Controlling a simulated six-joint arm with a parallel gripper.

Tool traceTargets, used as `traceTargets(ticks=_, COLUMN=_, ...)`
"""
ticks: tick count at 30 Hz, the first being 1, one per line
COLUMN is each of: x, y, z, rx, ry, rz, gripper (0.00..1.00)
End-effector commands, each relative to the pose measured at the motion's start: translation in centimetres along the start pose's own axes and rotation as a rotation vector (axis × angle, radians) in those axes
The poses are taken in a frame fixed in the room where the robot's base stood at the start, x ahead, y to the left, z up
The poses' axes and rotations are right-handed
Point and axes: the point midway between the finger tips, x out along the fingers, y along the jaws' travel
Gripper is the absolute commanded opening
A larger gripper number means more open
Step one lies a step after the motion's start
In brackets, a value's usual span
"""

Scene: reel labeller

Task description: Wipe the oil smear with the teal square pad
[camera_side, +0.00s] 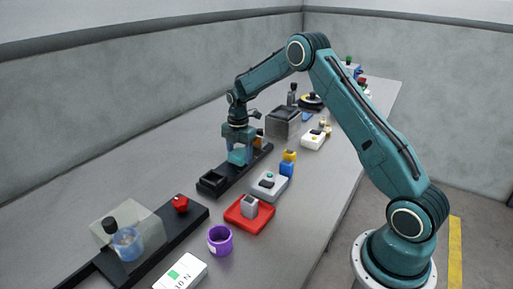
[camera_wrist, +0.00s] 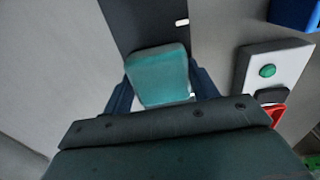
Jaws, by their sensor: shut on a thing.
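The teal square pad (camera_wrist: 158,72) is between the two blue fingers of my gripper (camera_wrist: 161,88), which is shut on it. In the side view the pad (camera_side: 238,158) hangs under my gripper (camera_side: 239,150) over a long black strip (camera_side: 228,183) on the bench. I cannot tell whether the pad touches the strip. In the wrist view the black strip (camera_wrist: 140,28) runs beneath and beyond the pad, with a small white mark on it. I cannot make out an oil smear in either view; it may be hidden under the pad or gripper.
A black open tray (camera_side: 212,181) sits on the strip in front of my gripper. A dark bin (camera_side: 283,124) stands behind. Bench to the left is clear.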

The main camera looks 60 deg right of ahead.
Motion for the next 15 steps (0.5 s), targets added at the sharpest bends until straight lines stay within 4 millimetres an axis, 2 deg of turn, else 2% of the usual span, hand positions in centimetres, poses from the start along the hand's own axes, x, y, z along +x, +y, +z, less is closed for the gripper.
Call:
traceTargets(ticks=7, x=0.1, y=0.0, z=-2.3, rx=-0.002, ry=0.001, rz=-0.001, gripper=0.37)
traceTargets(ticks=9, x=-0.4, y=0.0, z=-2.2, rx=0.001, ry=0.000, rz=0.001, gripper=0.37)
traceTargets(ticks=11, x=-2.2, y=0.1, z=-2.2, rx=0.001, ry=-0.001, rz=0.006, gripper=0.37)
traceTargets(ticks=15, x=-3.3, y=0.0, z=-2.2, rx=0.000, ry=0.000, rz=0.002, gripper=0.37)
